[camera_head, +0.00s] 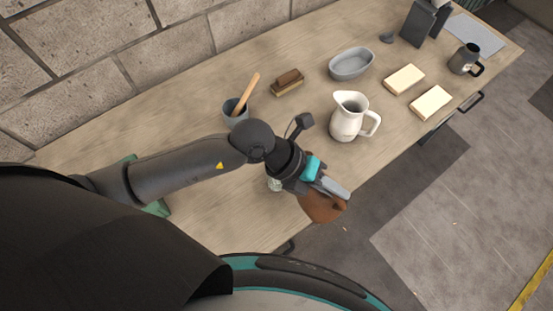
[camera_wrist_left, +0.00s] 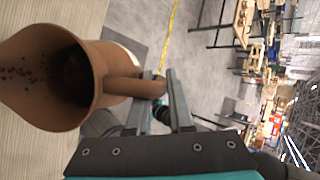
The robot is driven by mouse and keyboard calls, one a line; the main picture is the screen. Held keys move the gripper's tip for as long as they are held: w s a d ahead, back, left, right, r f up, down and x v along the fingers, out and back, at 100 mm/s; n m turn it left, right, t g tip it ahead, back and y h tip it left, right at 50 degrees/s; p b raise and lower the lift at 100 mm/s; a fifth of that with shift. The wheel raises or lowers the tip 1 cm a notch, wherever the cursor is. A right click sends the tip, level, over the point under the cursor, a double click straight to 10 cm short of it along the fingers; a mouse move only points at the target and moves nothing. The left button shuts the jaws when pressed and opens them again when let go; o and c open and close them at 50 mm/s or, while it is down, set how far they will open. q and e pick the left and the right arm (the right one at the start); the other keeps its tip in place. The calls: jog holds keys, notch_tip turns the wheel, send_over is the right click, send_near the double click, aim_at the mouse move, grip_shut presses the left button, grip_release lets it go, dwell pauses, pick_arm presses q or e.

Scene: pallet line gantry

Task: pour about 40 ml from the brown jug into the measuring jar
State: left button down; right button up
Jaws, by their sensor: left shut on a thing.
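The brown jug (camera_head: 325,208) is at the front edge of the table in the head view, partly covered by my left gripper (camera_head: 322,185). In the left wrist view the brown jug (camera_wrist_left: 112,62) shows its wide mouth and spout, with dark specks on its inner wall; the liquid level cannot be told. My left gripper (camera_wrist_left: 162,88) is shut on the jug's handle. A small clear glass vessel (camera_head: 274,184), perhaps the measuring jar, shows just left of the gripper, mostly hidden by my wrist. My right gripper is not in view.
A cream pitcher (camera_head: 347,122) stands behind the gripper. A grey cup (camera_head: 233,112) with a wooden stick, a brush (camera_head: 288,83), a grey oval dish (camera_head: 352,64), two pale blocks (camera_head: 404,79) and a dark mug (camera_head: 463,60) stand farther off. The table's middle left is clear.

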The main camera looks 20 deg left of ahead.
pick_arm(q)
jog(key=shift+s+d+f+y, duration=0.1)
jog(key=shift+d+f+y, duration=0.2)
jog(key=shift+f, duration=0.05)
dwell(0.3)
